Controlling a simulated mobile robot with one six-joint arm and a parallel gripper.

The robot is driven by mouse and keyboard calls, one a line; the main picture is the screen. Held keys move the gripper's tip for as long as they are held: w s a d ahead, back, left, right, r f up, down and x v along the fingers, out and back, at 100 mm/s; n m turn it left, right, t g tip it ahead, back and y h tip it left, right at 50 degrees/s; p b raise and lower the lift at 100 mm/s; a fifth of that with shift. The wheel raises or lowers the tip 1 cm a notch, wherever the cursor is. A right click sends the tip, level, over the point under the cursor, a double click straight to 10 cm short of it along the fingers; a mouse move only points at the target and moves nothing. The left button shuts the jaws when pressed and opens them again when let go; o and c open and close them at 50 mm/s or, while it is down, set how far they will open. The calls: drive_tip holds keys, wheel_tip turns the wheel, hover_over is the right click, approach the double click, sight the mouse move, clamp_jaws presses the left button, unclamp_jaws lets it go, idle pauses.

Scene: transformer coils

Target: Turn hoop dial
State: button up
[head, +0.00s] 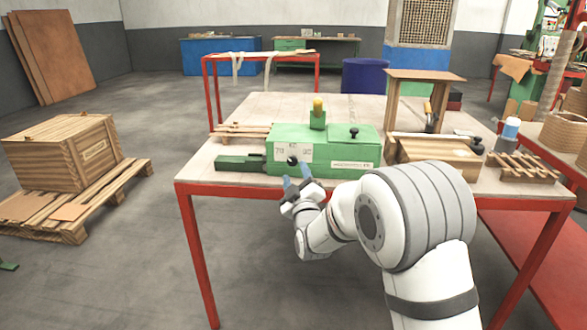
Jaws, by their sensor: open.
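A green machine box (325,142) stands on the table near its front edge. On its front left is a pale plate (280,150) with printed marks. A small black knob (292,160), which looks like the dial, sits at the lower part of this plate. My gripper (297,177) is open, its blue fingertips pointing up at the box, just below and in front of the knob. I cannot tell whether a fingertip touches the knob. My arm comes in from the lower right and covers part of the table's front edge.
A yellow-topped post (318,106) and a black knob (354,132) rise from the box's top. A green bar (240,162) sticks out left. Right of the box stand a wooden crate (440,152), slatted wood (523,168) and a bottle (508,130).

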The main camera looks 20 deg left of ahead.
drive_tip(key=shift+v, duration=2)
drive_tip(key=s+d+r+m+g+h+p, duration=0.35)
drive_tip(key=d+r+p, duration=0.35)
drive_tip(key=d, duration=0.4)
drive_tip(key=s+d+r+m+g+h+p, duration=0.2)
drive_tip(key=d+r+m+g+h+p, duration=0.2)
drive_tip(key=d+r+p, duration=0.55)
drive_tip(key=s+d+r+m+g+h+p, duration=0.1)
drive_tip(key=s+d+m+g+p, duration=0.1)
drive_tip(key=s+d, duration=0.3)
drive_tip(key=s+d+r+m+g+h+p, duration=0.1)
drive_tip(key=s+d+m+g+p, duration=0.2)
drive_tip(key=s, duration=0.9)
drive_tip(key=s+d+r+m+g+h+p, duration=0.1)
drive_tip(key=s+d+r+m+g+p, duration=0.1)
drive_tip(key=s+d, duration=0.6)
drive_tip(key=shift+s+d+m+g+p, duration=0.2)
drive_tip(key=shift+d+m+g+p, duration=0.2)
drive_tip(key=shift+g+p, duration=0.35)
